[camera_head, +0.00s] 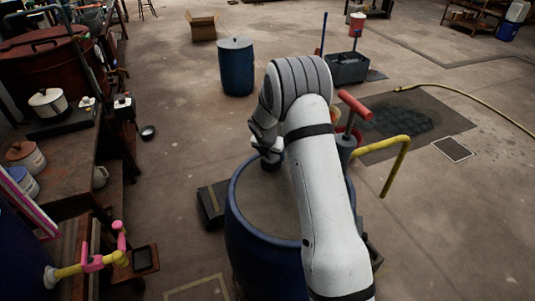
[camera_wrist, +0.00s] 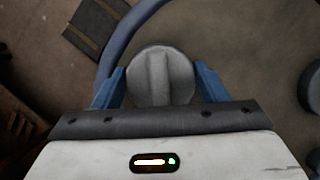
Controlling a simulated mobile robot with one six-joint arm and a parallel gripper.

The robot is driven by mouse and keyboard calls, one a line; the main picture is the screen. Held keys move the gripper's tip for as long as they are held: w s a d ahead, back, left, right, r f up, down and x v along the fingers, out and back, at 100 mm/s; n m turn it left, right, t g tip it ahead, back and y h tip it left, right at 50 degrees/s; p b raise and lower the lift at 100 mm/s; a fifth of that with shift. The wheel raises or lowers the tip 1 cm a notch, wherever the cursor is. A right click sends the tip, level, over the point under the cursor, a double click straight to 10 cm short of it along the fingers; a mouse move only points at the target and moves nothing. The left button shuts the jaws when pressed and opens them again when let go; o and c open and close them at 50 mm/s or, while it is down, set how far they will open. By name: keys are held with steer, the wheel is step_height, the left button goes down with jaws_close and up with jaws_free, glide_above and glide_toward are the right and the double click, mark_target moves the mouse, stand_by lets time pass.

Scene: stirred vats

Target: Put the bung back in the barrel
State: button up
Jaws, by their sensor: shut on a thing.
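The bung (camera_wrist: 160,68) is a round grey cap with a raised ridge across its top. In the wrist view it sits between the blue fingers of my gripper (camera_wrist: 160,82), which is shut on it. The blue barrel (camera_head: 245,253) with a flat brown-grey top stands in front of me. In the head view my gripper (camera_head: 268,150) is over the far left part of that top, with the dark bung (camera_head: 271,164) under it. My arm covers the barrel's right side. I cannot tell whether the bung touches the top. The bung hole is not visible.
A dark round thing (camera_wrist: 311,88) is on the barrel top at the right edge of the wrist view. A red-handled pump (camera_head: 352,110) and yellow pipe (camera_head: 398,160) stand right of the barrel. A cluttered bench (camera_head: 75,165) is at left. Another blue barrel (camera_head: 236,70) stands behind.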

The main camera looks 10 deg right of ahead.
steer(key=shift+f, duration=0.4)
steer(key=o, duration=1)
steer(key=shift+s+f, duration=0.1)
steer(key=shift+f, duration=0.05)
steer(key=shift+d, duration=0.1)
